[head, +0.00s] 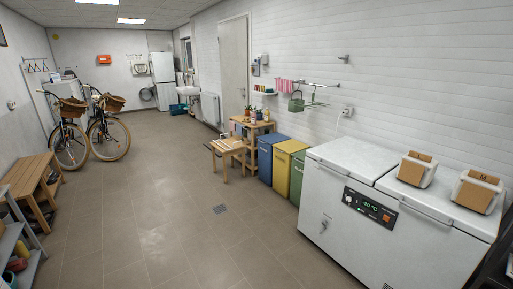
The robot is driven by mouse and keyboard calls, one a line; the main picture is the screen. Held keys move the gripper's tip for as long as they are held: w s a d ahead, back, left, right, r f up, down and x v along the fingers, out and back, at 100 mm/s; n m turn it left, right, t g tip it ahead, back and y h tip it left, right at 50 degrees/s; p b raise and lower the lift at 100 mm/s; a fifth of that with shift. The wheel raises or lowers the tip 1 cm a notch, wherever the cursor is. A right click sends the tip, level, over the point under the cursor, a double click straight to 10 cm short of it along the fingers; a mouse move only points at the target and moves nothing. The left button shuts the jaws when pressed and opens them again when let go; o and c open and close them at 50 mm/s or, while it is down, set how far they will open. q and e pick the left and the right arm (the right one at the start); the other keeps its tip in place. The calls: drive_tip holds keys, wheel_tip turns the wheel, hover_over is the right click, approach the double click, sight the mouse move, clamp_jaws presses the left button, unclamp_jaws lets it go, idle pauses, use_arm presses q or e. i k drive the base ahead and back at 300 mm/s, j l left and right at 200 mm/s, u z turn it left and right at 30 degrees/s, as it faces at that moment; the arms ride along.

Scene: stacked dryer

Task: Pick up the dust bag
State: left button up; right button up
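I cannot make out for certain which thing is the dust bag. Two white holders with brown cardboard-like blocks, the left one (416,170) and the right one (477,191), stand on the white chest freezer (350,155) at the right; the right block bears a dark mark like an M. A small green bag or basket (296,103) hangs from the wall rail. A small wooden stool or table (228,146) stands near the middle, with a thin light item on its top. Neither of my grippers shows in this view.
Blue (265,160), yellow (282,171) and green (297,178) bins stand between the stool and freezer. A wooden bench (25,185) and a low shelf (22,245) line the left. Bicycles (107,135) stand farther back. The middle floor (150,200) is clear, with a drain (220,209).

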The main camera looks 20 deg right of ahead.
sight(479, 191)
drive_tip(key=i+z, duration=0.7)
drive_tip(key=z, duration=0.2)
drive_tip(key=i+z, duration=0.3)
drive_tip(key=z, duration=0.15)
drive_tip(key=i+z, duration=0.7)
drive_tip(key=z, duration=0.2)
drive_tip(key=i+z, duration=0.25)
drive_tip(key=z, duration=0.15)
drive_tip(key=i+j+z, duration=0.25)
drive_tip(key=i+z, duration=0.2)
drive_tip(key=i+j+z, duration=0.45)
drive_tip(key=i, duration=0.05)
